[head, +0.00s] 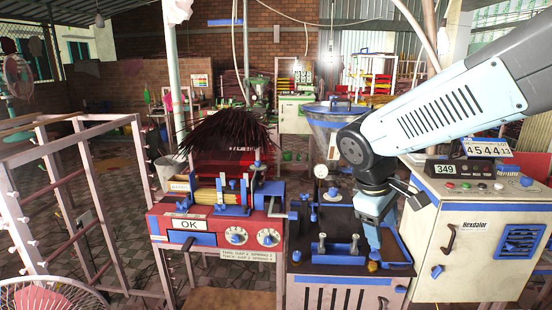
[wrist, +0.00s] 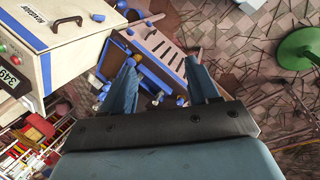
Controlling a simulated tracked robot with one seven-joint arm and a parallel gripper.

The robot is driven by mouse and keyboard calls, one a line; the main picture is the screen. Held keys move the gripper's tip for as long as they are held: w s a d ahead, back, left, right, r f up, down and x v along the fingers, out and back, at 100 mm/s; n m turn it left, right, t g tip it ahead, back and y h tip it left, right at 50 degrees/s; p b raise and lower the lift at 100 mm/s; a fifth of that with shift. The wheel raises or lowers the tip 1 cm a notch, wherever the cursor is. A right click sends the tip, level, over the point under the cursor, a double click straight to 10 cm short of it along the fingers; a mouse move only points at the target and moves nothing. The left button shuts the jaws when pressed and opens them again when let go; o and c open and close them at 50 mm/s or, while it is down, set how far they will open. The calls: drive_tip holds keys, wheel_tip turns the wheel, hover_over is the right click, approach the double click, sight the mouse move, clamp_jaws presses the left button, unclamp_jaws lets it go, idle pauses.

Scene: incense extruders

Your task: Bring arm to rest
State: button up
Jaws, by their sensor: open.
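My arm reaches in from the upper right in the head view, bent down at the elbow. My gripper (head: 373,250) hangs over the right part of a dark-topped machine (head: 325,215) with blue trim. In the wrist view my gripper (wrist: 165,80) is open, its two blue fingers apart with nothing between them. A small brass-coloured knob (head: 373,266) shows just below the fingertips in the head view; I cannot tell whether they touch it.
A cream cabinet (head: 470,245) with a number display (head: 486,147) stands close on the right. A red machine (head: 215,228) with an OK label and dark incense sticks (head: 225,135) is left. Pink metal racks (head: 70,190) stand far left.

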drive_tip(key=s+d+r+m+t+y, duration=0.1)
drive_tip(key=s+r+m+t+y, duration=0.2)
drive_tip(key=s+r+m, duration=0.4)
drive_tip(key=shift+d+r+m+t+y, duration=0.2)
drive_tip(key=shift+d+m+t+y, duration=0.1)
drive_tip(key=shift+m+t, duration=0.25)
idle(1.5)
